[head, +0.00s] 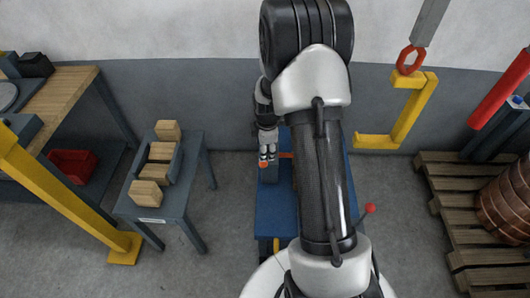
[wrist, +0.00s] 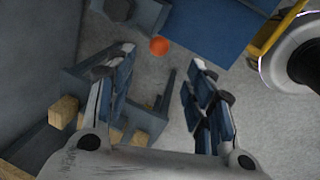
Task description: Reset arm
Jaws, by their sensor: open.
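My gripper (head: 268,156) hangs from my folded arm near the centre of the head view, over or just in front of the blue bench. In the wrist view my gripper (wrist: 161,62) has its two fingers spread well apart, with nothing held between them. A round orange end (wrist: 159,46) shows beyond the fingertips, apart from them as far as I can tell. My arm hides much of the blue bench (head: 271,212) in the head view. The bench also shows in the wrist view (wrist: 210,25).
A small grey table (head: 178,207) with wooden blocks (head: 161,152) stands left. A workbench (head: 62,97) and red bin (head: 73,166) are further left. A yellow hook (head: 408,115) hangs right of my arm. Copper coils (head: 505,205) sit on a pallet (head: 455,220) at right.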

